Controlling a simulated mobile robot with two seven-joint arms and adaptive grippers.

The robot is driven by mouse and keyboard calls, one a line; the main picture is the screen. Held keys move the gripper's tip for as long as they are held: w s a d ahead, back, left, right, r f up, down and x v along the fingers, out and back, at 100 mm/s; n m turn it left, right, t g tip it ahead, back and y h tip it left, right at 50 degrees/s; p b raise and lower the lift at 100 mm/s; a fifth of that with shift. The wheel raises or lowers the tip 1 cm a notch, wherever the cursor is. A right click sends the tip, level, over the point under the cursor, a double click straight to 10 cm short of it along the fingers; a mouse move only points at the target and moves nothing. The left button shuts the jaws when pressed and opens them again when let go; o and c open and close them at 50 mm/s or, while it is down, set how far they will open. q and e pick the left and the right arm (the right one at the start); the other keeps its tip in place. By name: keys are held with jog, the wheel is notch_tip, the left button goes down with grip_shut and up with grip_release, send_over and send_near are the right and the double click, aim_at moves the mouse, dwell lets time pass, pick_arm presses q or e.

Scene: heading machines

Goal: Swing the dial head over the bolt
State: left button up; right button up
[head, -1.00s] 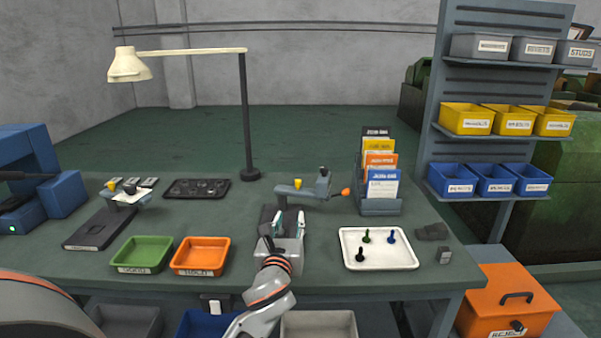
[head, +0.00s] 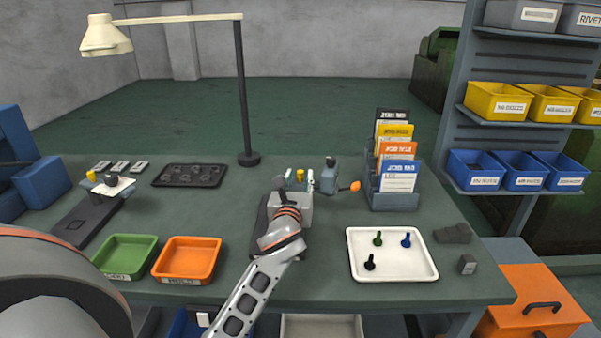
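The gauge stand (head: 328,176) stands upright at the middle of the bench, with an orange ball knob (head: 355,186) on its right. Its arm reaches left behind my gripper, with a small yellow cap (head: 300,175) showing. My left gripper (head: 299,178) is at this arm, its fingertips apart on either side of the yellow cap. I cannot tell whether they touch the arm. The dial head is mostly hidden by my gripper, and no bolt shows under it. Loose bolts, black (head: 370,262), green (head: 378,238) and blue (head: 406,240), stand in the white tray.
The white tray (head: 392,274) lies right of my arm. Green (head: 125,256) and orange (head: 187,260) trays lie to the left. A lamp post (head: 243,95) rises behind.

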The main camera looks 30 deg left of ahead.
aim_at(300, 174)
pick_arm(q)
jog(key=shift+x, duration=1.7)
grip_shut()
